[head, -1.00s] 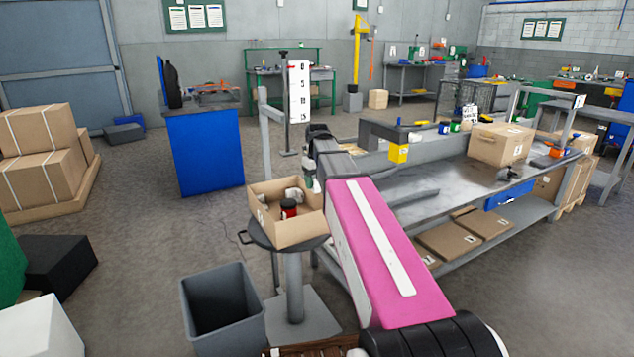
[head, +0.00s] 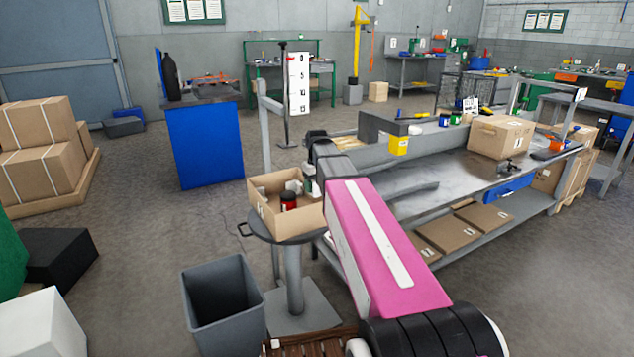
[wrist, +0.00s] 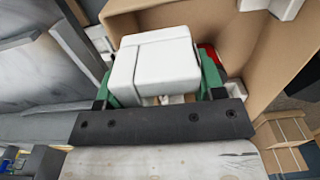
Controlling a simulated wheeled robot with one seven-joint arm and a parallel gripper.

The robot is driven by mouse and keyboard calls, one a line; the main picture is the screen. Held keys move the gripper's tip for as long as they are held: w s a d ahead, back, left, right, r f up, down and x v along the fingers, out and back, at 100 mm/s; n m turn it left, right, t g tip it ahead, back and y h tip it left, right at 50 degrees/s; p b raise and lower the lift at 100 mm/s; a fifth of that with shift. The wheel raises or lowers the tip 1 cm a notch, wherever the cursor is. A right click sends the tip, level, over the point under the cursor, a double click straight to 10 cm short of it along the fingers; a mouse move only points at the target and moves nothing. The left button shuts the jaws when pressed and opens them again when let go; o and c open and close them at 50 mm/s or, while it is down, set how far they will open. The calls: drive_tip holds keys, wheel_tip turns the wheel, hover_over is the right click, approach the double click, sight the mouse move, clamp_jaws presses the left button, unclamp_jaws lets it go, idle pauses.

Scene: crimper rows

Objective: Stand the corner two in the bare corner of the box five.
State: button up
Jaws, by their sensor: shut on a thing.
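An open cardboard box (head: 284,227) stands on a round dark stand, with a red jar with a dark lid (head: 288,203) inside. My gripper (wrist: 160,88) has green fingers and is shut on a white corner block (wrist: 155,64). In the wrist view the block is at the box's wall (wrist: 232,22), and I cannot tell whether it touches the floor of the box. Another white piece (wrist: 268,6) sits at a box corner at the top of that view. Part of the red jar (wrist: 211,54) shows behind the right finger. In the head view my arm partly hides the gripper. I cannot read the numbers.
A grey bin (head: 222,305) stands in front of the stand. A workbench (head: 440,190) runs to the right, bearing a closed carton (head: 500,138) and a yellow container (head: 399,146). A blue cabinet (head: 205,148) stands behind.

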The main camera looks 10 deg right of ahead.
drive_tip(key=shift+f, duration=4.25)
drive_tip(key=shift+s+a+f, duration=0.1)
drive_tip(key=shift+s+f, duration=0.05)
drive_tip(key=shift+f, duration=0.6)
drive_tip(key=shift+s+a+f, duration=0.1)
drive_tip(key=shift+f, duration=0.6)
drive_tip(key=shift+s+a, duration=0.1)
drive_tip(key=shift+a, duration=0.05)
drive_tip(key=o, duration=0.8)
drive_tip(key=shift+c, duration=0.2)
drive_tip(key=shift+w+d+r, duration=0.2)
drive_tip(key=shift+w+r, duration=0.35)
drive_tip(key=shift+r, duration=0.1)
drive_tip(key=shift+o, duration=0.9)
drive_tip(key=r, duration=1)
drive_tip(key=shift+s+d+r, duration=0.15)
drive_tip(key=shift+s+r, duration=0.15)
drive_tip(key=shift+s, duration=0.1)
drive_tip(key=shift+r, duration=0.7)
